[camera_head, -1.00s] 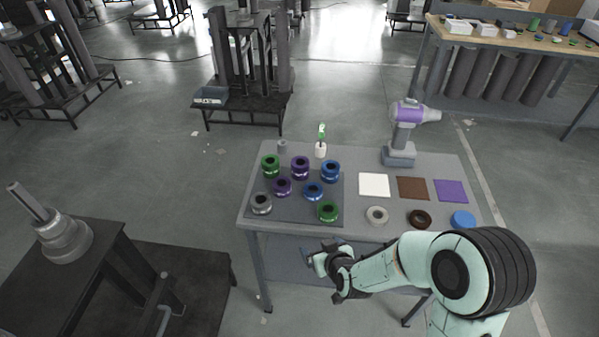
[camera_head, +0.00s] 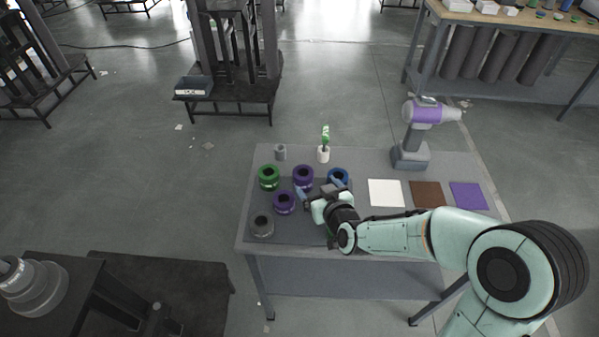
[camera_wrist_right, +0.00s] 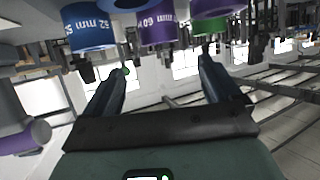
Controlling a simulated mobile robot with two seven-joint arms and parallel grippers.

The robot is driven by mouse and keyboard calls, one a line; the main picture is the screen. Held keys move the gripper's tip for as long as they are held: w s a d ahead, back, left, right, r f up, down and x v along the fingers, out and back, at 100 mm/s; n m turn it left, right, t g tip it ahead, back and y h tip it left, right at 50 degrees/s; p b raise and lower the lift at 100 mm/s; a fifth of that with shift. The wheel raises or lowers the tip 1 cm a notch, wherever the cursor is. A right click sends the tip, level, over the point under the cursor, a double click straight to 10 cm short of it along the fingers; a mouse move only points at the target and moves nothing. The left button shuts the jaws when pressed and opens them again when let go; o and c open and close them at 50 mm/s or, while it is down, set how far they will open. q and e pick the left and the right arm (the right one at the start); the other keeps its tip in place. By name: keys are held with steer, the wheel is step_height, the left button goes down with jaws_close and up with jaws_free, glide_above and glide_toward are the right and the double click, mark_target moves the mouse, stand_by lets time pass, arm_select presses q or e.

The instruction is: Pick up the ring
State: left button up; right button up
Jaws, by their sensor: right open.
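Several rings sit on a dark mat (camera_head: 290,228) at the table's left. In the head view I see a green ring (camera_head: 269,177), two purple rings (camera_head: 303,177) (camera_head: 284,202), a blue ring (camera_head: 338,177) and a grey ring (camera_head: 262,226). A front green ring is almost hidden by my arm. My right gripper (camera_head: 318,190) is open and empty above the mat, among the rings. In the wrist view, a blue ring (camera_wrist_right: 89,27) and a purple ring (camera_wrist_right: 158,26) show beyond its open fingers (camera_wrist_right: 160,68). My left gripper is out of view.
A purple-and-grey drill-like tool (camera_head: 411,145) stands at the table's back right. A potted plant (camera_head: 323,153) and a small grey cylinder (camera_head: 280,152) stand behind the rings. White (camera_head: 385,193), brown (camera_head: 427,194) and purple (camera_head: 468,196) squares lie at the right.

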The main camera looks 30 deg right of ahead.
steer(key=b+x, duration=0.1)
steer(key=x, duration=0.4)
steer(key=shift+w+f, duration=0.3)
steer(key=shift+x, duration=2.9)
steer(key=shift+r, duration=0.15)
steer(key=c, duration=1.3)
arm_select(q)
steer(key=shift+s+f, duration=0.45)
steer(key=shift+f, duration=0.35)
arm_select(e)
steer(key=shift+c, duration=0.2)
steer(key=shift+r, duration=0.1)
step_height(320, 180, up, 12)
steer(key=p, duration=0.4)
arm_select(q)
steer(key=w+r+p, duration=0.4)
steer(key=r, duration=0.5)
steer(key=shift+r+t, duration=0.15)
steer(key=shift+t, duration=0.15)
arm_select(e)
step_height(320, 180, up, 8)
glide_above(301, 169)
steer(key=s, duration=0.1)
